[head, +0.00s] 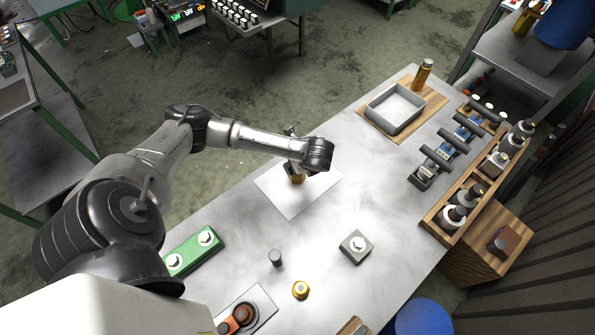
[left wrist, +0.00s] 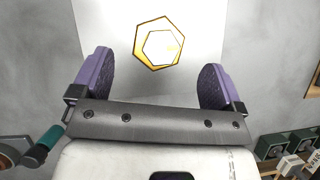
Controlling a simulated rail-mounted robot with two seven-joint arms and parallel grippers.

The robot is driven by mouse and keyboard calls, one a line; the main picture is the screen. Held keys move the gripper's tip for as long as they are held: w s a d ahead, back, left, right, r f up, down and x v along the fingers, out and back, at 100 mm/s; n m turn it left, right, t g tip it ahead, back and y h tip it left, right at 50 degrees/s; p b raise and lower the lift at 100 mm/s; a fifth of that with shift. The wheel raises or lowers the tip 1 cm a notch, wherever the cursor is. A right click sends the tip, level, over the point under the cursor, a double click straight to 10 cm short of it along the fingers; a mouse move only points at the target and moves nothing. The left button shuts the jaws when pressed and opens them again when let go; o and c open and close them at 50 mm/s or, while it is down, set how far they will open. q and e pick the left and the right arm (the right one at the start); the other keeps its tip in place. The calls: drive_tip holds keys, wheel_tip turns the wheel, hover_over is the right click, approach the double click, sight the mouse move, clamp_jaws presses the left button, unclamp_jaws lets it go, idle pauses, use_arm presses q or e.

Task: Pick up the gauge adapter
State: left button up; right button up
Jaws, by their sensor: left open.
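A brass hexagonal part, which looks like the gauge adapter (left wrist: 139,45), stands on a white sheet (head: 287,203) on the table. In the left wrist view I look down on its hexagonal outline, with a pale top face. In the head view its brass side (head: 297,179) shows below my left wrist, partly covered. My left gripper (left wrist: 155,78) is open, its two purple fingers wide apart. The part lies between and just ahead of the fingers in the left wrist view, touching neither. My right gripper is in neither view.
A green block (head: 193,251), a dark small cylinder (head: 275,257), a brass ring-like part (head: 300,290) and a grey square block (head: 356,246) stand nearer. A grey tray (head: 395,108) and a wooden rack (head: 445,219) line the right side.

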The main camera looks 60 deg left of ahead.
use_arm(q)
drive_tip(key=shift+x, duration=2.7)
drive_tip(key=c, duration=1.6)
drive_tip(key=shift+r, duration=0.1)
drive_tip(key=shift+c, duration=0.5)
drive_tip(key=shift+r, duration=0.1)
